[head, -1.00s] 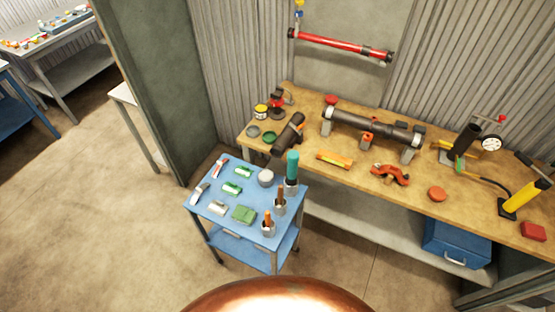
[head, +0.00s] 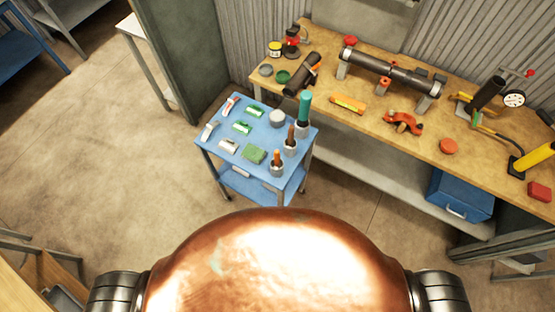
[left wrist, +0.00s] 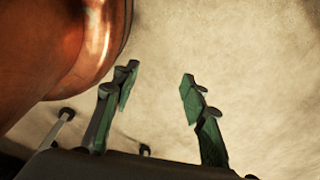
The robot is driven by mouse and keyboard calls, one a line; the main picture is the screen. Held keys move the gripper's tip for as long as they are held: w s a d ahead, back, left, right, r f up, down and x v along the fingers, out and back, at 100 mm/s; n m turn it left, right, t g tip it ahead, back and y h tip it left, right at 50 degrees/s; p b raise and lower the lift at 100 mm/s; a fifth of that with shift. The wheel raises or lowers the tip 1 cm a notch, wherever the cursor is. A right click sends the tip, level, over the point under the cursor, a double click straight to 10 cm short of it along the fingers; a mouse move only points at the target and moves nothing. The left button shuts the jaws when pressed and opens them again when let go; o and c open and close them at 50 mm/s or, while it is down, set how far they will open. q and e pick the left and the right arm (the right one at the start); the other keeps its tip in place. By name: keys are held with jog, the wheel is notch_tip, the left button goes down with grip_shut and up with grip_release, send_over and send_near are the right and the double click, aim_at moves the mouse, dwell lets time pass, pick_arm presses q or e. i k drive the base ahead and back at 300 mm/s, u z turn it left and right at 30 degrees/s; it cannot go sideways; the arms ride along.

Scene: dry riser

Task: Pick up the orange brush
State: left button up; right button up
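A small brush with an orange top (head: 277,158) stands upright in a grey holder at the front right corner of the blue cart (head: 230,172). A brown-orange upright piece (head: 291,135) and a taller teal one (head: 304,106) stand behind it in similar holders. My left gripper (left wrist: 157,82) shows in the left wrist view, with its green-padded fingers apart and only bare floor between them. It is far from the brush, which is not in that view. Neither gripper shows in the head view.
The cart top also holds green and white packs (head: 242,127), a grey round tin (head: 277,118) and a green block (head: 253,154). A wooden workbench (head: 345,120) with pipes and tools stands behind and right. Open floor (head: 120,170) lies left of the cart.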

aim_at(276, 154)
jog(key=u, duration=2.05)
jog(key=k, duration=1.1)
jog(key=z, duration=1.8)
